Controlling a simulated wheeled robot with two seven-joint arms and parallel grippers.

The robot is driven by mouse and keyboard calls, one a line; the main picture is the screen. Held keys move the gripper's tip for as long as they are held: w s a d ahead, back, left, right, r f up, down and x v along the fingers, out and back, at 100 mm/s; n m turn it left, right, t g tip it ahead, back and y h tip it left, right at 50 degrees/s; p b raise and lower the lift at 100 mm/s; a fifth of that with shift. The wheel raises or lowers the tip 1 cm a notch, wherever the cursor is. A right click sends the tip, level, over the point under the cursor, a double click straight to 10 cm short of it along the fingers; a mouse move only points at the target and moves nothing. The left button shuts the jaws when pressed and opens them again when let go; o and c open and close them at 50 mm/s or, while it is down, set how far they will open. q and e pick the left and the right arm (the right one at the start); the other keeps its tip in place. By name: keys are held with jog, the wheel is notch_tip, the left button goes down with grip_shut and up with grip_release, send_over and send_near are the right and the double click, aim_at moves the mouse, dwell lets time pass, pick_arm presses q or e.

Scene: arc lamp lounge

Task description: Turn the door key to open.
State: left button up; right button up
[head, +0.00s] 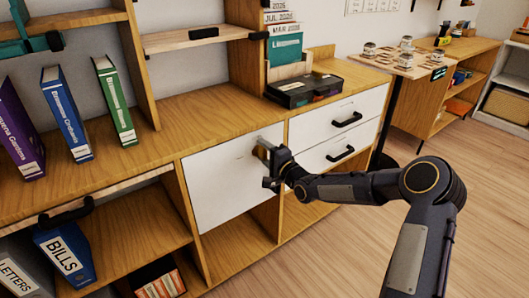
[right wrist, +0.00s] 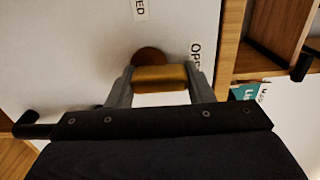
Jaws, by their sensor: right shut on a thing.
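The white cabinet door (head: 215,185) is flush with the cabinet front and looks closed. My right gripper (head: 267,153) is at the door's upper right side, its arm reaching in from the right. In the right wrist view, its two fingers are shut on the key (right wrist: 160,78), a brass-coloured grip. A round brown disc (right wrist: 150,56) sits right behind the key on the white door face. Partly hidden lettering shows beside it: "OP" to the right and "ED" above. The key's shaft is hidden.
Two white drawers with black handles (head: 346,119) are right of the door. A black box (head: 303,90) stands on the cabinet top above them. Books (head: 66,112) stand at left, and a "BILLS" binder (head: 65,255) is below. Open wood floor (head: 330,250) lies in front.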

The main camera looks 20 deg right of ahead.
jog(key=shift+c, duration=0.2)
jog(key=o, duration=1)
jog(key=shift+s, duration=0.1)
jog(key=p+v, duration=0.1)
jog(key=v, duration=0.6)
jog(key=shift+s+d, duration=0.15)
jog(key=shift+s, duration=0.15)
